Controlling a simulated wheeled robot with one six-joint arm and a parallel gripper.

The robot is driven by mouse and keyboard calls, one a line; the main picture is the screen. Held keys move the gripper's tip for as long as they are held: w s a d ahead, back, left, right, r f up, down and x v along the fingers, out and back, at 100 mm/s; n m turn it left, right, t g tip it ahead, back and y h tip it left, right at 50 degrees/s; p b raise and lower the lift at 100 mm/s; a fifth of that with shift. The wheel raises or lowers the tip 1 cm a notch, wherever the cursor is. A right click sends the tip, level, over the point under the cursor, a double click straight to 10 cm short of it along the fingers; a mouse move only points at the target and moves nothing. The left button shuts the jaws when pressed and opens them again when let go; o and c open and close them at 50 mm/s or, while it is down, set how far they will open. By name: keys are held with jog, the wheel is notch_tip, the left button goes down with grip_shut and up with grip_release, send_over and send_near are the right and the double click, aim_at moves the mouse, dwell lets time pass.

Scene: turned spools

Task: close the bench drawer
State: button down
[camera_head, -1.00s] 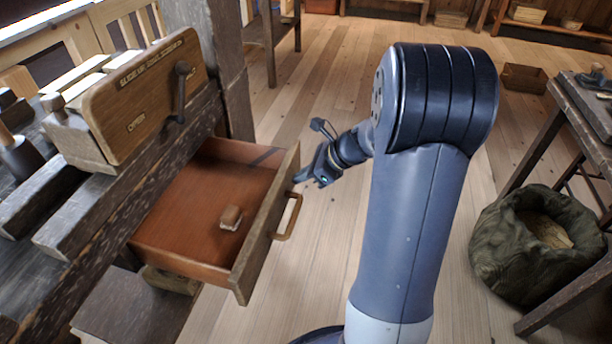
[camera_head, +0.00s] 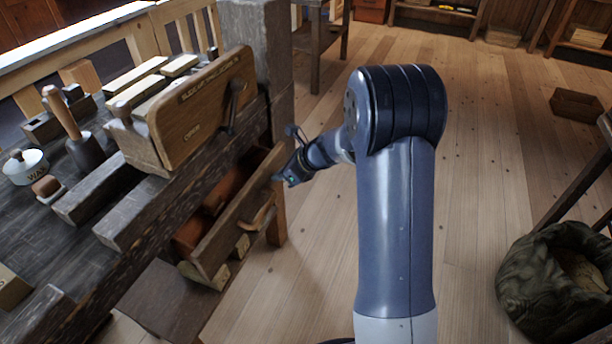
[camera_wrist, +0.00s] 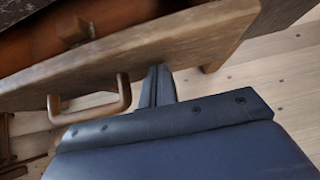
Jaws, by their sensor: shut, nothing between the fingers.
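The bench drawer (camera_head: 226,238) stands part way out under the bench, a narrow strip of its red-brown inside showing in the head view. Its front has a wooden bar handle (camera_head: 262,213), which also shows in the wrist view (camera_wrist: 92,112). My gripper (camera_head: 280,180) is shut and empty at the far end of the drawer front, beyond the handle. In the wrist view the shut fingers (camera_wrist: 158,82) reach the outer face of the drawer front and appear to touch it. A small brown block (camera_wrist: 75,33) lies inside the drawer.
The dark bench (camera_head: 75,240) holds a wooden box with a crank (camera_head: 205,105), a mallet (camera_head: 75,130) and a white wax tin (camera_head: 24,167). A green sack (camera_head: 555,285) stands at the right. The plank floor between is clear.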

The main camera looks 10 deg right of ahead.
jog(key=w+a, duration=0.1)
jog(key=a, duration=0.1)
jog(key=w+a+p, duration=0.1)
jog(key=w+a, duration=0.1)
jog(key=w+a+p, duration=0.1)
jog(key=a, duration=0.1)
jog(key=shift+w, duration=0.2)
jog(key=shift+a+r, duration=0.1)
jog(key=shift+r, duration=0.05)
jog(key=shift+w, duration=0.1)
jog(key=s+d, duration=0.1)
jog(key=d, duration=0.1)
jog(key=s+d+r, duration=0.1)
jog(key=s+d, duration=0.1)
jog(key=shift+d, duration=0.15)
jog(key=p+v, duration=0.1)
jog(key=v, duration=0.7)
jog(key=shift+s+d+p, duration=0.25)
jog(key=shift+s+p, duration=0.05)
